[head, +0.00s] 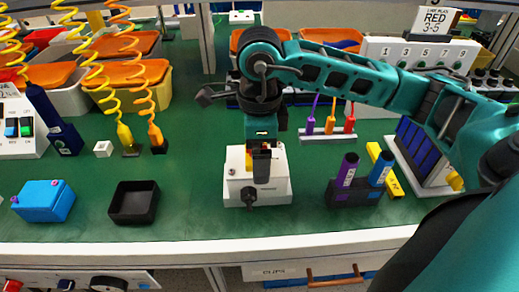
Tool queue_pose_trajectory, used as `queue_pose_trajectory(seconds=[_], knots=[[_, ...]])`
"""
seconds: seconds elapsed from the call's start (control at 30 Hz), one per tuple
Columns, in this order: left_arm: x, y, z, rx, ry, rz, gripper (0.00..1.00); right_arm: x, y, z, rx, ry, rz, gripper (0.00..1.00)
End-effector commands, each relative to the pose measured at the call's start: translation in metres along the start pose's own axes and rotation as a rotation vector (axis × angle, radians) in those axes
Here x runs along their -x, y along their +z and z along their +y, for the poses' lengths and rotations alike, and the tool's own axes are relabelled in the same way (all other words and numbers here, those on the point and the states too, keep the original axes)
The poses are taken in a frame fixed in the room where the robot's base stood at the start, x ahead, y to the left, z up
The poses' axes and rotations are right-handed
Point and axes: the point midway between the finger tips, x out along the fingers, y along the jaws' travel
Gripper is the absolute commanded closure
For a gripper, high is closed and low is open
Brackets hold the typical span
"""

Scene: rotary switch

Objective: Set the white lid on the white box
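The white box (273,190) stands on the green bench top near the middle, with a black knob (250,197) on its front. My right arm reaches over from the right, and its gripper (261,178) points straight down at the top of the box. The dark fingers overlap the box's upper face and hide its centre. I cannot tell whether they are open or shut, or touching anything. A white lid cannot be told apart from the box; white parts of the upper face show on both sides of the fingers. My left gripper is not in view.
A black open tray (134,217) and a blue box (44,201) lie to the left. A black holder (355,192) with purple and blue pieces stands close on the right, beside a yellow bar (390,175). Bench top is clear between the black tray and the white box.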

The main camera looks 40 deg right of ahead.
Motion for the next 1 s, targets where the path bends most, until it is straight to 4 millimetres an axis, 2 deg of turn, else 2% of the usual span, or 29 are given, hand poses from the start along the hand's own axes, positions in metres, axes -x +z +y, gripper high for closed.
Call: queue_pose_trajectory(seconds=[0.07,0.43,0.5,0.8,1.0], knots=[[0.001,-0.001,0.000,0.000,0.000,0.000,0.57,0.001,0.000,0.000,0.000,-0.001,0.000,0.00],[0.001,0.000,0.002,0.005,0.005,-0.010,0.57,0.001,0.000,0.000,0.000,0.000,0.000,0.00],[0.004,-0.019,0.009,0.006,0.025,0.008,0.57,0.004,0.000,0.000,0.000,-0.001,-0.001,0.00],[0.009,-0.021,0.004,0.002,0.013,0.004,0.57,0.079,0.001,-0.001,0.000,-0.005,-0.004,0.00],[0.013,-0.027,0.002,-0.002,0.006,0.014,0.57,0.117,0.000,-0.001,-0.001,-0.004,-0.001,0.00]])
